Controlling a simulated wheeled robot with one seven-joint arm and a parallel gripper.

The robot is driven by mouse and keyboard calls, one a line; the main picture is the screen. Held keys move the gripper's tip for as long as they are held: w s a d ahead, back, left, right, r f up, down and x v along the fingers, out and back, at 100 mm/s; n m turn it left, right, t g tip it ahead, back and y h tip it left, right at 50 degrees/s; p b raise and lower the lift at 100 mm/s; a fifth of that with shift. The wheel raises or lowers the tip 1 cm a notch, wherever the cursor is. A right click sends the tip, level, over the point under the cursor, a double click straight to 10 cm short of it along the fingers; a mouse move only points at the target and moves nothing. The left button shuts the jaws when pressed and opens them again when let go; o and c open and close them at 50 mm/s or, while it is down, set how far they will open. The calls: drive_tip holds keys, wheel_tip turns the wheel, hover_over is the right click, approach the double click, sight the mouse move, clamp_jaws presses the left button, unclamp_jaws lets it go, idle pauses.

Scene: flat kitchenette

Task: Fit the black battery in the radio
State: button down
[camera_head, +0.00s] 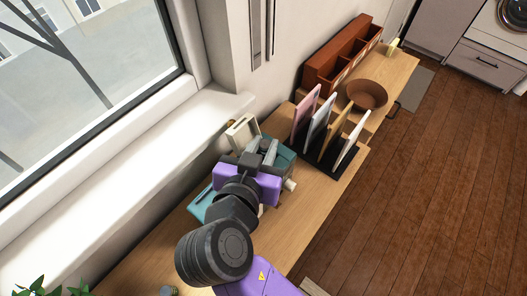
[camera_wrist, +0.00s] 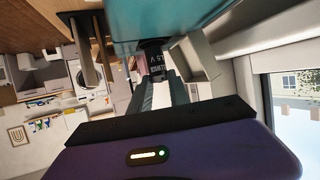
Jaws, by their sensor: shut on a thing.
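The radio (camera_head: 201,207) is a teal box with cream parts on the wooden counter, below the window. My gripper (camera_head: 262,152) is above it and hides much of it in the head view. In the wrist view my gripper (camera_wrist: 159,76) is shut on the black battery (camera_wrist: 157,57), a small dark block with pale lettering. The radio's teal body (camera_wrist: 190,15) fills the top of that view, close against the battery. I cannot tell whether the battery is inside the radio or just beside it. The battery is hidden in the head view.
A black rack (camera_head: 324,165) with several upright boards stands right of the radio. Beyond it are a brown bowl (camera_head: 367,94) and a reddish-brown organizer (camera_head: 343,57). The window sill (camera_head: 130,165) borders the counter's left. The wooden floor (camera_head: 430,190) at right is clear.

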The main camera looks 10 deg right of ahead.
drive_tip(key=shift+f, duration=1.4)
drive_tip(key=shift+f+b, duration=0.3)
drive_tip(key=shift+f, duration=0.1)
drive_tip(key=c, duration=1.2)
unclamp_jaws()
drive_tip(key=shift+c, duration=0.2)
drive_tip(key=shift+r+p, duration=0.45)
drive_tip(key=shift+r, duration=0.05)
drive_tip(key=b+v, duration=0.1)
drive_tip(key=v, duration=1.1)
drive_tip(key=shift+b, duration=0.35)
